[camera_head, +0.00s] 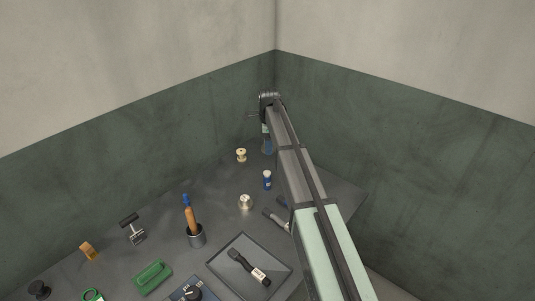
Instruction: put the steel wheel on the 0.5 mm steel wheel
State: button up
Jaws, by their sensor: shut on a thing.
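A silver spool-like wheel (245,202) stands on the grey table left of my arm. A pale brass-coloured spool (241,155) stands farther back. I cannot read any size mark on either. My gripper (266,112) is at the far end of my arm, near the back corner and above the table. It is small in the view and partly hidden by my arm. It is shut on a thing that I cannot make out.
A small blue-and-white container (267,180) is nearer. A cup with handled tools (196,236), a tray (222,262) with a black tool, and a green block (152,277) stand in front.

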jog(key=s+a+r, duration=0.2)
jog(key=a+r, duration=0.1)
jog(key=a, duration=0.4)
notch_tip(320, 180, up, 2)
jog(key=r, duration=0.1)
send_over(245, 198)
jog(key=shift+f, duration=5.15)
jog(key=shift+f, duration=0.1)
jog(key=o, duration=1.1)
jog(key=shift+o, duration=0.2)
notch_tip(245, 198, up, 12)
